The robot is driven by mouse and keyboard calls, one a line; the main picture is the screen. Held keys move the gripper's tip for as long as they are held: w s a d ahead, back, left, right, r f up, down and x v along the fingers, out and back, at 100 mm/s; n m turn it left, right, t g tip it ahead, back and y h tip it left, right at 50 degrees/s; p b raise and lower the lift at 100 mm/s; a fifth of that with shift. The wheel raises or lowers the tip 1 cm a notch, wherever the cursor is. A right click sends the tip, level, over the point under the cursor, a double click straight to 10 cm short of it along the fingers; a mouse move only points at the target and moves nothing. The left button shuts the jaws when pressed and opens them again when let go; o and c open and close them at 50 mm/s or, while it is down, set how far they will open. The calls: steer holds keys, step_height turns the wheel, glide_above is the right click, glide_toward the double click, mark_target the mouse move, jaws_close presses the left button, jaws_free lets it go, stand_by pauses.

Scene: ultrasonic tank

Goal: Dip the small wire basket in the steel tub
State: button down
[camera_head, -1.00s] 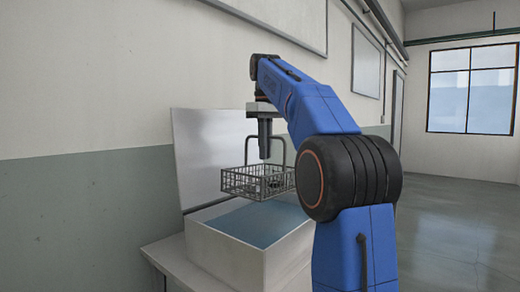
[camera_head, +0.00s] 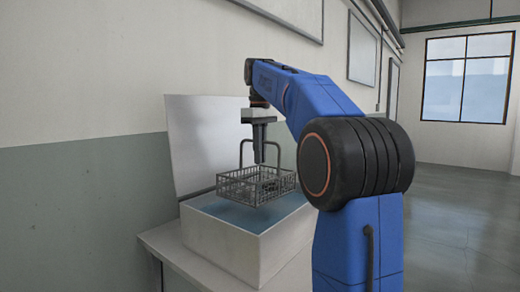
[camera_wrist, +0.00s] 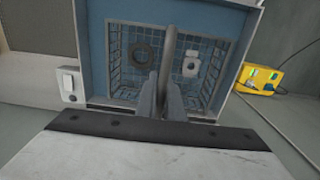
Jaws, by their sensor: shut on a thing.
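The small wire basket (camera_head: 256,187) hangs level from my gripper (camera_head: 258,157), which is shut on its tall handle. The basket is over the open tub (camera_head: 222,238), with its underside close to rim height. Whether it touches the blue liquid (camera_head: 212,208) cannot be told. In the wrist view my gripper (camera_wrist: 163,95) holds the handle bar (camera_wrist: 170,55). A dark ring (camera_wrist: 144,53) and a pale part (camera_wrist: 191,65) lie inside the basket, with the blue liquid around and beneath it.
The tub's raised lid (camera_head: 203,140) stands behind it by the wall. The tub sits on a pale bench (camera_head: 165,243). A yellow box (camera_wrist: 262,80) with small coloured parts lies beside the tub in the wrist view. The floor on the right (camera_head: 455,215) is clear.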

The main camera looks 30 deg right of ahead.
step_height(320, 180, down, 15)
steer(key=shift+r, duration=0.15)
stand_by(1.8)
stand_by(2.4)
